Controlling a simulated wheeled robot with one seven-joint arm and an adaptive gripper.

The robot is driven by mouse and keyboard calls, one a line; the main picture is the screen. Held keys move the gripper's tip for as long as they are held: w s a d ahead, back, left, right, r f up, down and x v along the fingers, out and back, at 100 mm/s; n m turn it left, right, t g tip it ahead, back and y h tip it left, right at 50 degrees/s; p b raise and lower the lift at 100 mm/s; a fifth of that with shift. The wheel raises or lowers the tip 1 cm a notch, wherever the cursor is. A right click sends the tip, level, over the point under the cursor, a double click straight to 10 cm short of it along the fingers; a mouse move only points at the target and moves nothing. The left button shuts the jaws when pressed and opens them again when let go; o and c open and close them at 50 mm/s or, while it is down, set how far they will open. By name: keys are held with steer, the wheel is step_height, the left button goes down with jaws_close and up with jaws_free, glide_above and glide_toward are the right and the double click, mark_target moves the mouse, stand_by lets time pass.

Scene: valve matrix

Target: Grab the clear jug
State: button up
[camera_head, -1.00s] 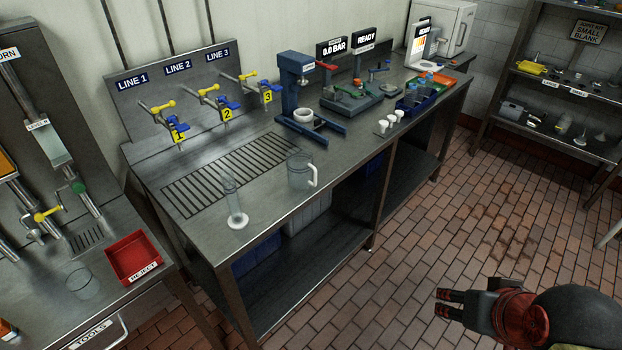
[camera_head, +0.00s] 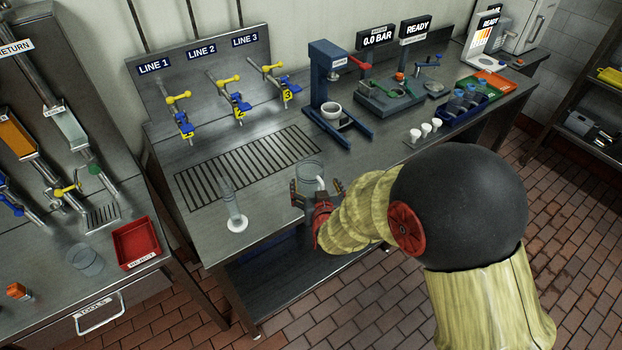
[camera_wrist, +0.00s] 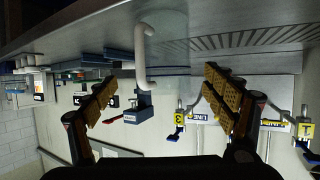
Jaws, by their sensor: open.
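The clear jug (camera_head: 308,170) stands on the steel bench near its front edge, beside the drain grille. My gripper (camera_head: 315,187) is at the jug with its fingers spread, partly hiding the jug's lower part. In the wrist view, which looks upside down, the jug (camera_wrist: 168,30) and its pale handle (camera_wrist: 141,58) show beyond and between the open fingers of my gripper (camera_wrist: 160,82). Nothing is held. I cannot tell whether a finger touches the jug.
A clear measuring cylinder (camera_head: 233,208) stands on the bench left of my gripper. The drain grille (camera_head: 248,166) lies behind. A blue press (camera_head: 328,90) and white cups (camera_head: 426,130) are to the right. A red bin (camera_head: 137,243) and clear beaker (camera_head: 86,262) are on the left bench.

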mark_target(312, 182)
steer(key=shift+x, duration=1)
steer(key=x, duration=0.1)
steer(key=b+x, duration=0.1)
steer(key=x, duration=0.3)
steer(key=shift+s+a+f, duration=0.2)
steer(key=shift+a, duration=0.1)
steer(key=shift+w+b, duration=0.3)
steer(key=c, duration=0.3)
steer(key=c, duration=1)
